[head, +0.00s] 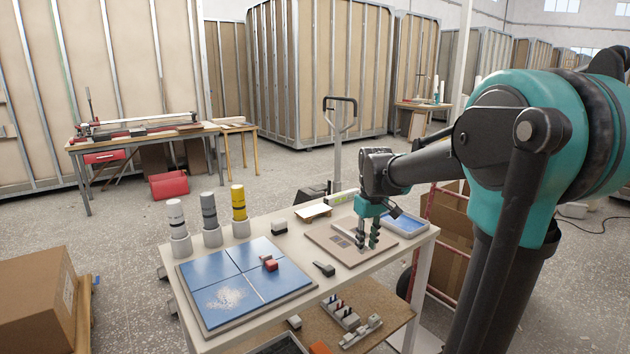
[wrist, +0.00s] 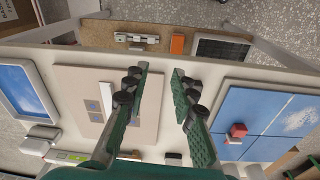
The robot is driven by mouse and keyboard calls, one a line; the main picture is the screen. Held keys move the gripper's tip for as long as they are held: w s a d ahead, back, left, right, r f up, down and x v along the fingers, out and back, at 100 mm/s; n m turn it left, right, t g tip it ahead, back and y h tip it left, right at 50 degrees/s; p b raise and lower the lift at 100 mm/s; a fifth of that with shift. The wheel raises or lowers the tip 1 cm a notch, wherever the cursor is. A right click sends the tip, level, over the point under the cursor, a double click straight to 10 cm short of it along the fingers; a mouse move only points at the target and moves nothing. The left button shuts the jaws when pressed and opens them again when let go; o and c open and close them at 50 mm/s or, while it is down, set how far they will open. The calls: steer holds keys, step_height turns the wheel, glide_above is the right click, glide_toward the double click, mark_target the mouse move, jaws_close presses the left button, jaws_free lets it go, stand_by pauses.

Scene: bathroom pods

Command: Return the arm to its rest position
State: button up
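My gripper (head: 367,242) hangs at the end of my arm over the right part of the white worktable (head: 407,262), pointing down. In the wrist view my gripper (wrist: 160,72) shows two fingers apart with nothing between them. Below and beside it lies a beige board (head: 330,243) with small grey squares; the board also shows left of the fingers in the wrist view (wrist: 77,83). I cannot tell from the head view how high the fingertips are above the board.
A blue four-tile panel (head: 215,270) with a red block (head: 268,263) lies at the table's left. Three cartridges (head: 209,212) stand behind it. A blue tray (head: 404,226) is at the right end. A lower shelf (head: 390,318) holds tools. A trolley handle (head: 338,125) rises behind.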

steer(key=s+d+f+m+t, duration=0.3)
steer(key=s+d+f+m, duration=0.1)
steer(key=s+f, duration=1)
steer(key=s+m, duration=0.1)
steer(key=s, duration=0.2)
steer(key=shift+s+f+m, duration=0.2)
steer(key=shift+s+m, duration=0.1)
steer(key=shift+s, duration=0.1)
